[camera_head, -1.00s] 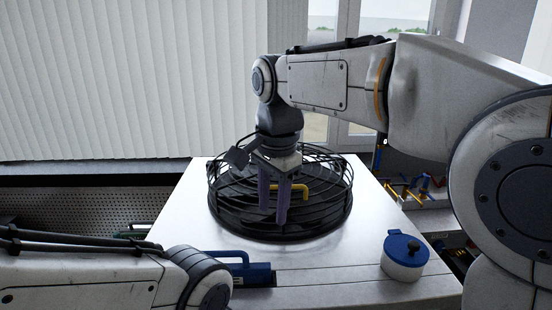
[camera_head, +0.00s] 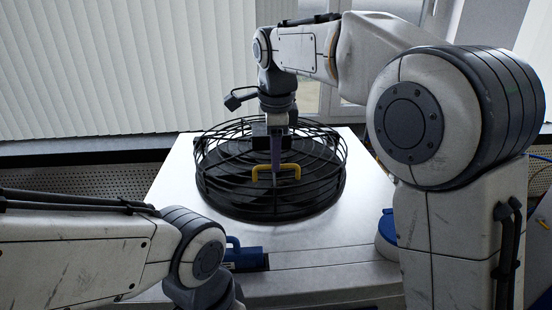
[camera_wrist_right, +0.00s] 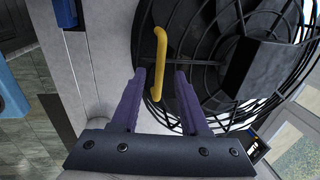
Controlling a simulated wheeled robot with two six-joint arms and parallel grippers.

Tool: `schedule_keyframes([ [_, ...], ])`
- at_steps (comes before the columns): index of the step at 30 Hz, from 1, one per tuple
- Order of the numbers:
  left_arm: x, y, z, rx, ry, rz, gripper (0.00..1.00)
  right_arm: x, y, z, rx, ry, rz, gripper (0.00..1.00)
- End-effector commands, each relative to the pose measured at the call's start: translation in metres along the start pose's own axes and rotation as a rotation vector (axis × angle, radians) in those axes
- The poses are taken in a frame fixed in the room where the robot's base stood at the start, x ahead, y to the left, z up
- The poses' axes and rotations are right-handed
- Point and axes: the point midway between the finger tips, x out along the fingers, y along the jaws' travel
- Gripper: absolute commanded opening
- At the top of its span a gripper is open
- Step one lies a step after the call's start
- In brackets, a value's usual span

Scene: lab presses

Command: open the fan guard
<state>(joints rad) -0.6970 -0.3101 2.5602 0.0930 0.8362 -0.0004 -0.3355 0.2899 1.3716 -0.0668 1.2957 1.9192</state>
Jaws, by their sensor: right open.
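The fan guard (camera_head: 326,151) is a round black wire cage over a dark fan on the white worktop. Its yellow handle (camera_head: 287,167) is at the near side of the cage in the head view. My right gripper (camera_head: 276,168) points down at the handle, its purple fingers seen nearly edge-on. In the right wrist view the handle (camera_wrist_right: 161,48) runs down between the open fingers (camera_wrist_right: 160,74), nearer the left one; I cannot tell whether they touch. My left arm shows at lower left, but its gripper is not visible.
A blue-handled object (camera_head: 245,258) lies at the worktop's front, close to my left arm. A blue-lidded pot (camera_head: 386,228) stands at the right, partly hidden by my right arm. The white worktop (camera_head: 330,240) in front of the guard is clear.

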Motion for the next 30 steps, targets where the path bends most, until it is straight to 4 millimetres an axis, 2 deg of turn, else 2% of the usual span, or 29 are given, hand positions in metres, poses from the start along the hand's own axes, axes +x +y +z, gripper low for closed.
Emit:
schedule_keyframes([
  [5,-0.0001,0.0000,-0.0001,0.000,0.000,0.000,0.00,0.0118,0.0003,-0.0011,0.001,0.000,0.000,0.45],
  [13,-0.0001,0.0000,-0.0001,0.000,0.000,0.000,0.00,0.0128,0.0001,-0.0026,0.002,0.000,-0.001,0.45],
  [16,-0.0001,0.0000,-0.0001,0.000,0.000,0.000,0.00,0.0127,0.0001,-0.0025,0.002,0.000,-0.001,0.07],
  [17,-0.0001,0.0000,-0.0001,0.000,0.000,0.000,0.00,0.0127,0.0002,-0.0025,0.002,0.000,-0.001,0.00],
  [30,-0.0001,0.0000,-0.0001,0.000,0.000,0.000,0.00,0.0125,0.0004,-0.0024,0.002,0.000,0.000,0.00],
])
